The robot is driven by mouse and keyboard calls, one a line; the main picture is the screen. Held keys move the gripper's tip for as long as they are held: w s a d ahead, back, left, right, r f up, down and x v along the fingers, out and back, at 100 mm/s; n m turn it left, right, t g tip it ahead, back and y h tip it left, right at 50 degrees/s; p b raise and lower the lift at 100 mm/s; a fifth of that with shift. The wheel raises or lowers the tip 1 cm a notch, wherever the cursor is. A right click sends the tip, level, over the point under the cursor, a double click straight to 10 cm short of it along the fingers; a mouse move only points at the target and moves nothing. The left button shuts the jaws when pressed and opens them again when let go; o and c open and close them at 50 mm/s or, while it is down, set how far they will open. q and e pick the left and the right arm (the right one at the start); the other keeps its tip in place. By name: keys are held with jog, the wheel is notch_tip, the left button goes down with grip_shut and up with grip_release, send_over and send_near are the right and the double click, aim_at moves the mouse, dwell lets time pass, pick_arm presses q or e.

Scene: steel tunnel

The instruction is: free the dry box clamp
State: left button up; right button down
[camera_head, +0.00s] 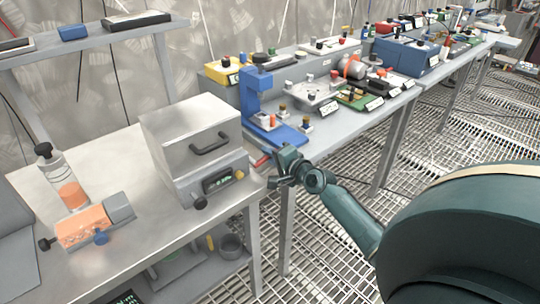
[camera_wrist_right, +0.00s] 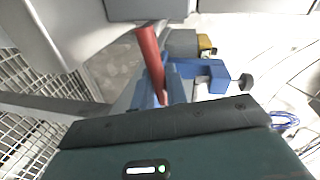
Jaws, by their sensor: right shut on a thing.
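The dry box (camera_head: 195,135) is a steel box with a dark lid handle (camera_head: 210,143) and a small green display, standing at the right end of the near bench. Its lid looks closed. A red bar, seemingly the clamp lever (camera_head: 262,160), sticks out at its right side. In the right wrist view the red lever (camera_wrist_right: 151,55) runs down from the grey box edge toward my gripper. My right gripper (camera_head: 279,168) is shut on the red lever, its fingertips partly hidden. My left gripper is not in view.
A blue press-like stand (camera_head: 258,100) is close behind the gripper on the second bench (camera_head: 340,130), among many small parts. Grating floor lies right.

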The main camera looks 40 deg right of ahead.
jog(key=c, duration=1.5)
grip_release()
pick_arm(q)
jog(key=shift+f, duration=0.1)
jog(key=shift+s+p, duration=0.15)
jog(key=shift+p, duration=0.15)
pick_arm(e)
jog(key=s+r, duration=0.1)
jog(key=s, duration=0.7)
jog(key=s+r, duration=0.1)
jog(key=s, duration=0.4)
jog(key=shift+d+r, duration=0.3)
jog(key=shift+w, duration=0.1)
